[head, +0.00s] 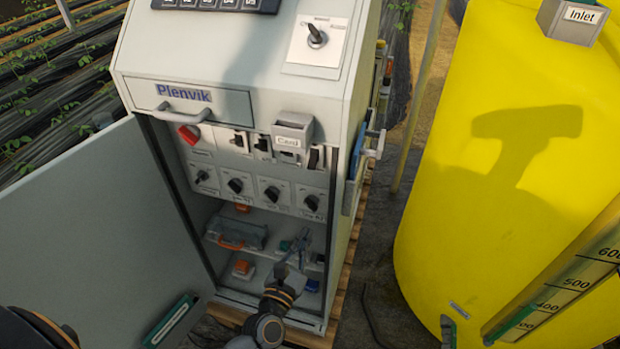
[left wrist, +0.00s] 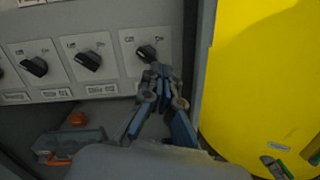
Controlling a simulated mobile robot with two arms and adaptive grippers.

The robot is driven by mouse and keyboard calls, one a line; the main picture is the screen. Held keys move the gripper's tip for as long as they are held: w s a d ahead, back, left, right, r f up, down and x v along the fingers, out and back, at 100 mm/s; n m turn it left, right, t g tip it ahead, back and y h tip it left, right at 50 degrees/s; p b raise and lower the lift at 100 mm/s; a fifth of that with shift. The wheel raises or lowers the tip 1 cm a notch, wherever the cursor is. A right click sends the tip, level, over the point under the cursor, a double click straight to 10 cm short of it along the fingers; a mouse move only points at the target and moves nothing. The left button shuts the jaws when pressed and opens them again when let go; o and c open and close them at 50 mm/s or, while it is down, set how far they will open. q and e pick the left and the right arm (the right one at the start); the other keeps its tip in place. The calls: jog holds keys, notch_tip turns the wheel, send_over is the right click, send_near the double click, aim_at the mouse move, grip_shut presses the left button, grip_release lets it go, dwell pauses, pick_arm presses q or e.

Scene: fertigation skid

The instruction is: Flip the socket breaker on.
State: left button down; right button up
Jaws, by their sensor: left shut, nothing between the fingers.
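The grey cabinet (head: 225,96) stands open. Its upper inner row holds a red rotary handle (head: 188,133) and several small breakers, among them one with a dark toggle (head: 240,140) and one at the right end (head: 315,158). Their labels are too small to read, so I cannot tell which is the socket breaker. Below is a row of black rotary switches. My left gripper (head: 304,236) is shut and empty, below the rightmost rotary switch (head: 312,202). In the left wrist view its fingertips (left wrist: 160,72) overlap that switch's lower edge (left wrist: 147,52); contact cannot be told.
The open cabinet door (head: 85,220) fills the left. A grey card holder (head: 292,128) juts out over the breaker row. A grey toolbox (head: 237,233) sits on the shelf below. A yellow tank (head: 490,160) stands right of the cabinet, with a narrow gap between.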

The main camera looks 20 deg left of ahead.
aim_at(316, 171)
pick_arm(q)
notch_tip(316, 171, up, 6)
jog(key=a+n+t+y, duration=0.1)
jog(key=n, duration=0.4)
jog(key=shift+r, duration=0.2)
jog(key=shift+w, duration=0.2)
jog(key=w+p, duration=0.1)
jog(key=w, duration=0.2)
jog(key=w+r+p, duration=0.1)
jog(key=w, duration=0.2)
jog(key=w+r+p, duration=0.1)
jog(key=w, duration=0.3)
jog(key=shift+a+r, duration=0.15)
jog(key=shift+a, duration=0.15)
jog(key=s+r+p, duration=0.2)
jog(key=r, duration=0.1)
jog(key=shift+s+d, duration=0.1)
jog(key=shift+s, duration=0.05)
jog(key=shift+p, duration=0.35)
